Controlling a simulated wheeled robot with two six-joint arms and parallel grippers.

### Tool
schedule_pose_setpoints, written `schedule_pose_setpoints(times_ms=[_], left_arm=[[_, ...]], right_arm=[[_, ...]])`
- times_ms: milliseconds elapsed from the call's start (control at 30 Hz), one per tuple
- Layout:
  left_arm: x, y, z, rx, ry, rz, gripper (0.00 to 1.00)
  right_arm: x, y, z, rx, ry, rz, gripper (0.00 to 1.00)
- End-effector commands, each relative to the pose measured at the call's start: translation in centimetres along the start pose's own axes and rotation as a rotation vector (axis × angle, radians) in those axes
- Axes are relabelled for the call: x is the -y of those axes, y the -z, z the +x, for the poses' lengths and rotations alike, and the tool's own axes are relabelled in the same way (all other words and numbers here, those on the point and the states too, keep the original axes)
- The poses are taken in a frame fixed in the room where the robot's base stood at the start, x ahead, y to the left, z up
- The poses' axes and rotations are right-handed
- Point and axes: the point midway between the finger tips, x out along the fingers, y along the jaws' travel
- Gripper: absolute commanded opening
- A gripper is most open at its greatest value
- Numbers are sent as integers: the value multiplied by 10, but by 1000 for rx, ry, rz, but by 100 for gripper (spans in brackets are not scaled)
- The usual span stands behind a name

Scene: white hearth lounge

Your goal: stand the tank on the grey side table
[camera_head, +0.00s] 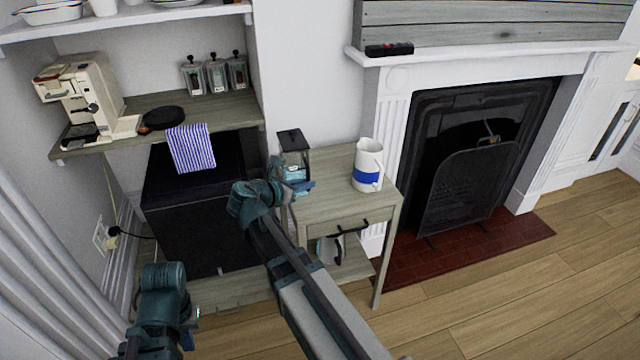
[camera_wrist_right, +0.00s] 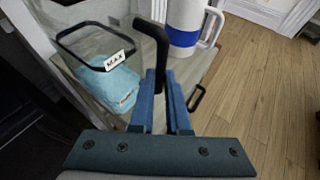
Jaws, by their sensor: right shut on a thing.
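The tank's MAX label and blue contents (camera_wrist_right: 110,85) show there. My left gripper (camera_head: 190,322) is low at the left, away from the table; its jaws are not clear.
A white pitcher with a blue band (camera_head: 367,166) stands on the side table, right of the tank. A coffee machine (camera_head: 88,100), jars and a striped cloth (camera_head: 190,147) are on the wooden counter at left. The fireplace (camera_head: 470,150) is at right. The table's front is clear.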

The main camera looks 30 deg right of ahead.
Motion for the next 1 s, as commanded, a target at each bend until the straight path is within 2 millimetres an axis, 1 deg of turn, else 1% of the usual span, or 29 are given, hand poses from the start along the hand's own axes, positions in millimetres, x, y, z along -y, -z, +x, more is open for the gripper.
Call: schedule_pose_setpoints(times_ms=[33,100,233,333,600,733,800,900,1000], left_arm=[[0,0,2,0,0,0,0],[0,0,3,0,0,0,0],[0,0,5,0,0,0,0],[0,0,5,0,0,0,0],[0,0,6,0,0,0,0],[-1,0,7,0,0,0,0],[-2,1,20,0,0,0,0],[-3,2,34,0,0,0,0],[-4,2,43,0,0,0,0]], right_arm=[[-2,-4,14,2,2,3,0],[-4,-8,27,1,2,2,0],[-5,-14,45,1,0,2,0],[-5,-16,52,1,0,1,0],[-5,-17,56,1,-1,0,0],[-6,-21,69,2,0,1,0],[-6,-8,72,1,-2,0,0],[-5,5,77,1,-2,0,0],[-5,13,80,1,-1,0,0]])
